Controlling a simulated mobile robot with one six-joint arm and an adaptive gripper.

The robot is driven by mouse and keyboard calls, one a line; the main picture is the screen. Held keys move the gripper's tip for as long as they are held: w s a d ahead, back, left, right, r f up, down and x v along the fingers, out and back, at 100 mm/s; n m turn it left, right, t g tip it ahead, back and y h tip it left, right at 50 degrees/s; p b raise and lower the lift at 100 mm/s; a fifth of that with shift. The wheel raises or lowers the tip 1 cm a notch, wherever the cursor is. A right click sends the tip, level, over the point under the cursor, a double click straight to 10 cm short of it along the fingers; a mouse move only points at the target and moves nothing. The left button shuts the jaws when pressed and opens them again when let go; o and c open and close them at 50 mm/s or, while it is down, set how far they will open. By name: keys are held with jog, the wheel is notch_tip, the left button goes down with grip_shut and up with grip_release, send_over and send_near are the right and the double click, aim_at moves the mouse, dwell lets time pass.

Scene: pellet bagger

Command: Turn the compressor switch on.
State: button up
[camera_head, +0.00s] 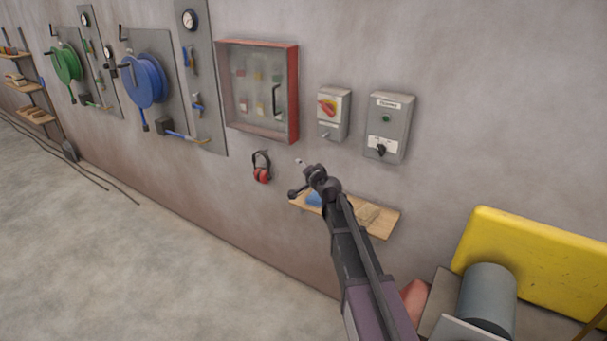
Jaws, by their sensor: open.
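A grey switch box (389,126) hangs on the wall right of centre. It has a small white label at the top, too small to read surely, and a dark green lamp (386,119). Its black rotary knob (381,149) sits on a white plate low on the box; its exact setting is too small to tell. This looks like the compressor switch. My gripper (297,178) is open and empty, left of and below the box, well apart from the knob. Its fingers are small and partly unclear.
Red earmuffs (262,167) hang below. A wooden shelf (381,222) lies behind my arm. A yellow panel (545,257) and grey cylinder (488,294) stand lower right.

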jog(key=shift+s+a+f, duration=0.1)
jog(key=shift+s+f, duration=0.2)
jog(key=s+d+f+n+g+b, duration=0.1)
jog(key=s+f+n+g, duration=0.3)
jog(key=s, duration=0.4)
jog(key=s+f+n+g, duration=0.2)
jog(key=s+f+g, duration=0.2)
jog(key=s+f, duration=0.35)
jog(key=s+d+f+g+h, duration=0.1)
jog(key=s+d+f+g, duration=0.1)
jog(key=s, duration=0.5)
jog(key=s+d+f+n+g+h+b, duration=0.1)
jog(key=s+d+g+h, duration=0.1)
jog(key=s+d, duration=0.2)
jog(key=s+d+f+g+h, duration=0.2)
jog(key=s+d+g, duration=0.1)
jog(key=s, duration=0.7)
jog(key=shift+d+f+n, duration=0.35)
jog(key=shift+d+n, duration=0.05)
jog(key=shift+d, duration=0.1)
